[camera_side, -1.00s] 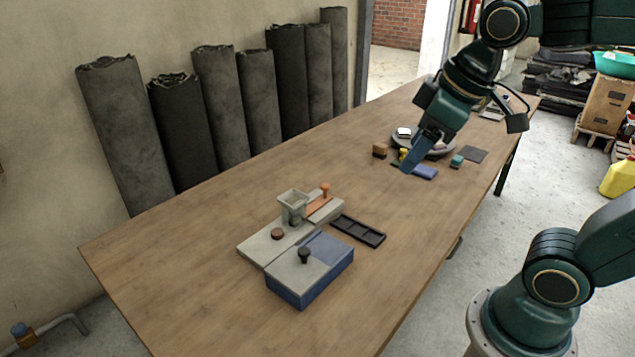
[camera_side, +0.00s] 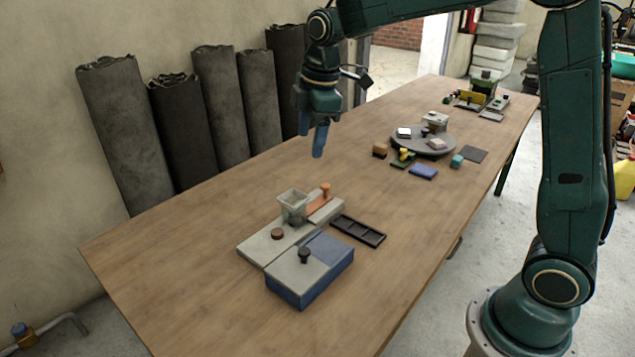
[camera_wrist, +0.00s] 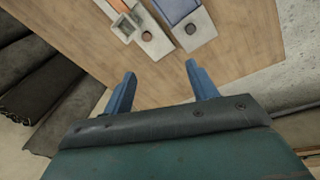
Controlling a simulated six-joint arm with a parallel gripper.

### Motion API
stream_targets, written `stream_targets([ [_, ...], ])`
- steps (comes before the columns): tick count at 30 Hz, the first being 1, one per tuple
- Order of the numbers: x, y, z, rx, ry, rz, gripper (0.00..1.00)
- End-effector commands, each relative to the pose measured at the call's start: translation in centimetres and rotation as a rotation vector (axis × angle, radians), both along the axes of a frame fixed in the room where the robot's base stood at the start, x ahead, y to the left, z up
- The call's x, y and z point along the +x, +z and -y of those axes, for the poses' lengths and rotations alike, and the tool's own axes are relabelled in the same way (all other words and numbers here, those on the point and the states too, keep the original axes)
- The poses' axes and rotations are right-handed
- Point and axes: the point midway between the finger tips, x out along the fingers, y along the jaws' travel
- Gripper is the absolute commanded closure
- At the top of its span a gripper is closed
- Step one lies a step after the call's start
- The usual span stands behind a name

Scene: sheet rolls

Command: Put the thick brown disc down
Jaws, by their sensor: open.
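The brown disc (camera_side: 277,233) lies on the flat grey plate (camera_side: 255,247) beside a grey hopper (camera_side: 293,206). In the wrist view the disc (camera_wrist: 146,36) shows as a small dark round near the plate's end. My gripper (camera_side: 312,138) is raised above the far side of the table, up and to the right of the disc in the side view, well apart from it. In the wrist view its two blue fingers (camera_wrist: 160,70) stand apart with nothing between them.
A blue box (camera_side: 318,277) with a black knob (camera_side: 304,254) adjoins the plate. An orange piece (camera_side: 325,190) and a black compartment tray (camera_side: 358,230) are close by. A round grey turntable (camera_side: 423,142) carries small items. Dark rolls (camera_side: 215,110) stand behind. The table's near left is clear.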

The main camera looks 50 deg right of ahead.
Motion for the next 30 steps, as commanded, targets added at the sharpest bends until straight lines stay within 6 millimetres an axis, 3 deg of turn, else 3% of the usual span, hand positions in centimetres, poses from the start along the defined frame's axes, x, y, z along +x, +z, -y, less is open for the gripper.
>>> stream_targets([
  [9, 6.1, -5.7, 0.1, -0.038, 0.259, -0.078, 0.42],
  [18, 10.6, -12.3, 0.2, -0.058, 0.506, -0.144, 0.42],
  [24, 12.3, -15.8, 0.2, -0.062, 0.628, -0.172, 0.42],
  [30, 12.9, -17.1, 0.2, -0.063, 0.676, -0.181, 0.42],
])
